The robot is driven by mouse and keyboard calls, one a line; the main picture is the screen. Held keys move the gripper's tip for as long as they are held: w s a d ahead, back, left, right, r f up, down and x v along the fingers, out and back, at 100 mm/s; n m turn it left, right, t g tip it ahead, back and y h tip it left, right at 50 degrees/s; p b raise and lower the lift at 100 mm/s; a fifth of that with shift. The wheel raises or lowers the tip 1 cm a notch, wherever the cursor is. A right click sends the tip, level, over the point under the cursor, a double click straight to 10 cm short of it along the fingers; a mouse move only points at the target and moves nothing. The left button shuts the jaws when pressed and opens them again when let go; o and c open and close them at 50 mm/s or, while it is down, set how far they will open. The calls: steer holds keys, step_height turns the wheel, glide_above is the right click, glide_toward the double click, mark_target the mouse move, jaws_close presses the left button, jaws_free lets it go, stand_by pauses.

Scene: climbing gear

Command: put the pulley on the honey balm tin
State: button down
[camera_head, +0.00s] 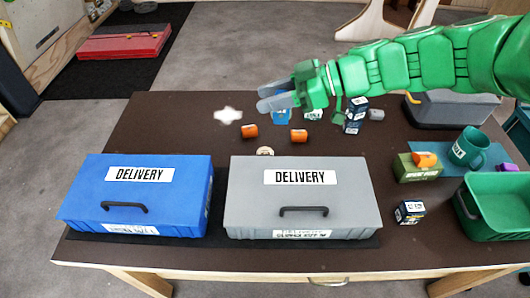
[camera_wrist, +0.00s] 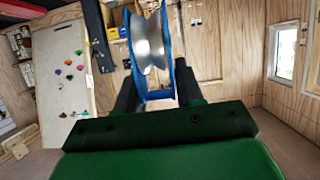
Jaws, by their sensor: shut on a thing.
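My gripper (camera_head: 276,96) is held up over the back middle of the table. In the wrist view my gripper (camera_wrist: 157,92) is shut on the pulley (camera_wrist: 148,42), which has a silver grooved wheel in a blue frame and points away from the dark fingers. In the head view the pulley is hard to tell apart from the fingers. A small round pale-topped tin (camera_head: 265,151), perhaps the honey balm tin, sits just behind the grey delivery box; its label is too small to read. My gripper is above and behind it, apart from it.
A blue delivery box (camera_head: 136,196) and a grey delivery box (camera_head: 302,198) stand at the front. Orange pieces (camera_head: 250,131) (camera_head: 299,135) lie behind the tin. A green mug (camera_head: 469,149), green bin (camera_head: 497,211) and small carton (camera_head: 410,212) are at right. The back left is mostly clear.

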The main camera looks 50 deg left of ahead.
step_height(320, 180, down, 15)
stand_by(0.3)
steer(key=shift+s+a+r+n, duration=0.1)
steer(key=shift+s+r+n, duration=0.05)
steer(key=shift+n, duration=0.15)
glide_above(259, 153)
steer(key=shift+f, duration=6.65)
